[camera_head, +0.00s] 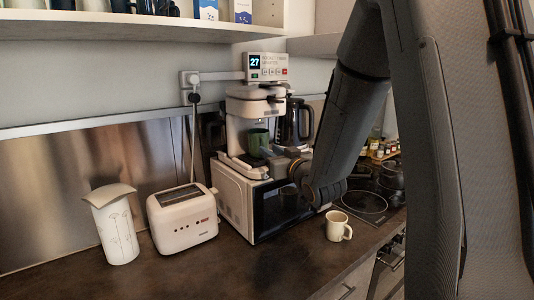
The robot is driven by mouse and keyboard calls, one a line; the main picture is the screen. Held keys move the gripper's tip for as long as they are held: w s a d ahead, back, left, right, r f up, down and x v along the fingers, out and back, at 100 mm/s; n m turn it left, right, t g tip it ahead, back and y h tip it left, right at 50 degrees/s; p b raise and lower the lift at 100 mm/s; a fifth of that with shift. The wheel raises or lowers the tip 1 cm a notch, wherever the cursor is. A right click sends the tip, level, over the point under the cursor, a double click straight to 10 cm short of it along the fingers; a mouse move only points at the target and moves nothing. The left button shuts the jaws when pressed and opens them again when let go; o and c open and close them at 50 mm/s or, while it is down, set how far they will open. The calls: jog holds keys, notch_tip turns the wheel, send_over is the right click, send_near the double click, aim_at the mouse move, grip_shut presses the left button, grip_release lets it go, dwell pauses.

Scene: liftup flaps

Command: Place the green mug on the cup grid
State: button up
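The green mug (258,138) is upright beneath the head of the white coffee machine (233,130), over its base. The cup grid appears to be the low tray (240,167) at the machine's base; it is partly hidden, and I cannot tell whether the mug touches it. My gripper (272,153) reaches in from the right, with its tip right beside the lower right of the mug. The fingers are small and dark here, so I cannot tell whether they are open or shut on the mug.
The coffee machine stands on a microwave (232,199). A dark kettle (299,122) is behind my arm. A toaster (183,218), a white canister (115,232) and a cream mug (338,226) stand on the counter (200,275). A shelf (130,29) hangs above. The front counter is clear.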

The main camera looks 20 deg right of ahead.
jog(key=s+d+b, duration=0.1)
jog(key=s+b, duration=0.1)
jog(key=s, duration=0.6)
jog(key=shift+s+d, duration=0.15)
jog(key=shift+d, duration=0.15)
jog(key=s+f+m+g+h, duration=0.1)
jog(key=s+f+g+h, duration=0.2)
jog(key=f, duration=0.5)
jog(key=s+f+m+g+h, duration=0.1)
jog(key=s+f+g, duration=0.2)
jog(key=f+g, duration=0.3)
jog(key=s+a+f+g, duration=0.1)
jog(key=s+f+g, duration=0.2)
jog(key=s, duration=0.5)
jog(key=s+a+f+g, duration=0.2)
jog(key=s+f+g, duration=0.2)
jog(key=s, duration=0.4)
jog(key=shift+a+f+y+b, duration=0.3)
jog(key=shift+f+b, duration=0.05)
jog(key=shift+f, duration=0.55)
